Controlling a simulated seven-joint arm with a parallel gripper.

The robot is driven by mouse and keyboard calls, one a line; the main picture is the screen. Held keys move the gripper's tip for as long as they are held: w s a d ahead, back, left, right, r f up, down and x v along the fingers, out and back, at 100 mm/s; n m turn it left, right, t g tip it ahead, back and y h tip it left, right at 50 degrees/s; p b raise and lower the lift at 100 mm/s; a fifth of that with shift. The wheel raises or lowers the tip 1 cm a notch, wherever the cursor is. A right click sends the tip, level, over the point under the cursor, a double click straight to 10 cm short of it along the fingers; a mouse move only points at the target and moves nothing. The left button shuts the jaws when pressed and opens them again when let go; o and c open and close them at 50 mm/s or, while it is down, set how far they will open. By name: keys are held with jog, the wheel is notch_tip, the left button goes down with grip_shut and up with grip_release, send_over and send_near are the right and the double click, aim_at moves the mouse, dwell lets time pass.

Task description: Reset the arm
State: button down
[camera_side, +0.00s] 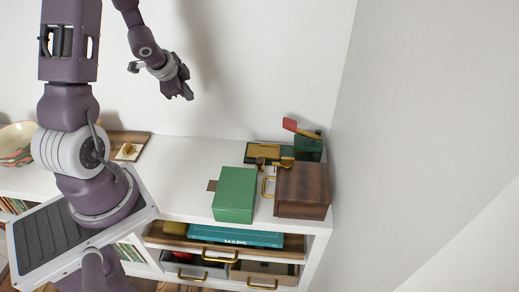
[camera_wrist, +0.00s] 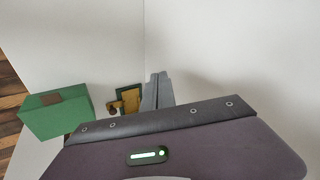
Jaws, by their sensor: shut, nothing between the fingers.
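My gripper (camera_side: 180,88) hangs in the air in the side view, high above the white cabinet top (camera_side: 185,180) and well left of the green box. Its fingers are together with nothing held, and it touches nothing. In the wrist view my gripper's grey fingers (camera_wrist: 158,92) show beyond the dark housing, which hides much of the lower part of the picture.
A green box (camera_side: 235,190) and a wooden box (camera_side: 303,190) stand at the cabinet's right. Behind them are a gold-and-green piece (camera_side: 262,151) and a red-tipped object (camera_side: 299,129). Below, a drawer (camera_side: 170,239) is out, holding a teal MAPS book (camera_side: 235,236). A bowl (camera_side: 14,144) sits far left.

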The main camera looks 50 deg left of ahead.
jog(key=d+r+n+y, duration=0.1)
jog(key=d+r+n, duration=0.1)
jog(key=d+r, duration=0.3)
jog(key=d+r+n, duration=0.1)
jog(key=d+r, duration=0.3)
jog(key=r, duration=0.4)
jog(key=s+d+r+n+h, duration=0.1)
jog(key=s+d+r+h, duration=0.1)
jog(key=s+d, duration=0.6)
jog(key=s+d+r+n+h, duration=0.2)
jog(key=s+d+r, duration=0.2)
jog(key=s+d, duration=0.4)
jog(key=d, duration=0.5)
jog(key=shift+r, duration=0.15)
